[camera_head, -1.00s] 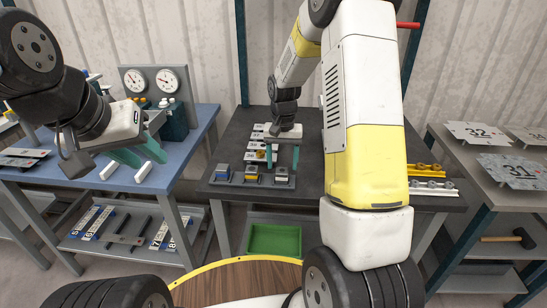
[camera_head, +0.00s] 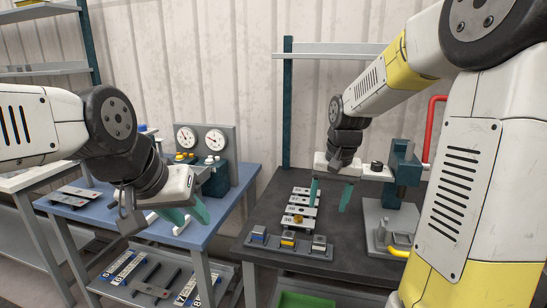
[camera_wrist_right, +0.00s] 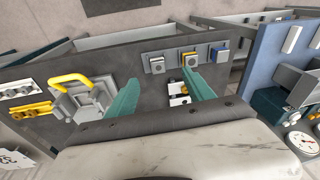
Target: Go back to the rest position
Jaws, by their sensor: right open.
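My left gripper (camera_head: 192,216) hangs over the front right of the blue table (camera_head: 222,219) in the head view. Its teal fingers are apart with nothing visible between them. My right gripper (camera_head: 330,194) is above the dark table (camera_head: 262,218), beside a column of numbered light plates (camera_head: 304,197). Its two teal fingers are spread and empty. They also show in the right wrist view (camera_wrist_right: 160,95), spread above the dark tabletop.
A small tray with blue, yellow and grey blocks (camera_head: 288,243) lies at the dark table's front. A bender-like machine with a yellow handle (camera_head: 398,251) stands right of it. A green bin (camera_head: 303,299) is below.

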